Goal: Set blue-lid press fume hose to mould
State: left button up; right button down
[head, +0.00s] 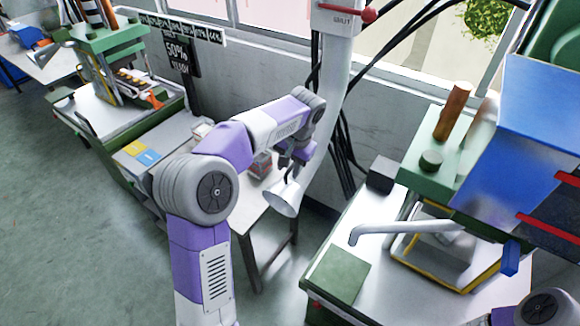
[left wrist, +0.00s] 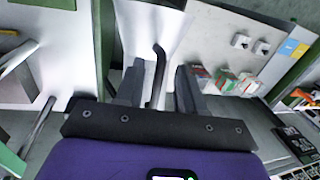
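The fume hose (head: 343,85) is a thick pale pipe coming down from the top, ending in a flared white hood (head: 283,198) with its mouth tilted downward. My left gripper (head: 288,165) is at the hood. In the left wrist view, a thin dark bent handle (left wrist: 157,70) stands between my open fingers (left wrist: 157,92), with gaps visible on both sides. The white hood (left wrist: 150,32) is behind it. The blue-lid press has a large blue lid (head: 515,125) and a green head (head: 437,160). A yellow-edged frame (head: 405,250) lies beneath; I cannot tell which part is the mould. My right gripper is out of view.
A green block (head: 335,275) sits at the near left of the press table. A pale lever (head: 405,228) crosses above that table. A small white table (head: 248,212) stands behind my arm. Black cables (head: 340,140) hang by the wall. Another press (head: 110,50) stands at the far left.

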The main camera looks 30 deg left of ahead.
pick_arm(q)
jog(key=shift+f, duration=0.1)
jog(key=shift+c, duration=0.2)
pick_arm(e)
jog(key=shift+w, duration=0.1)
pick_arm(q)
grip_shut()
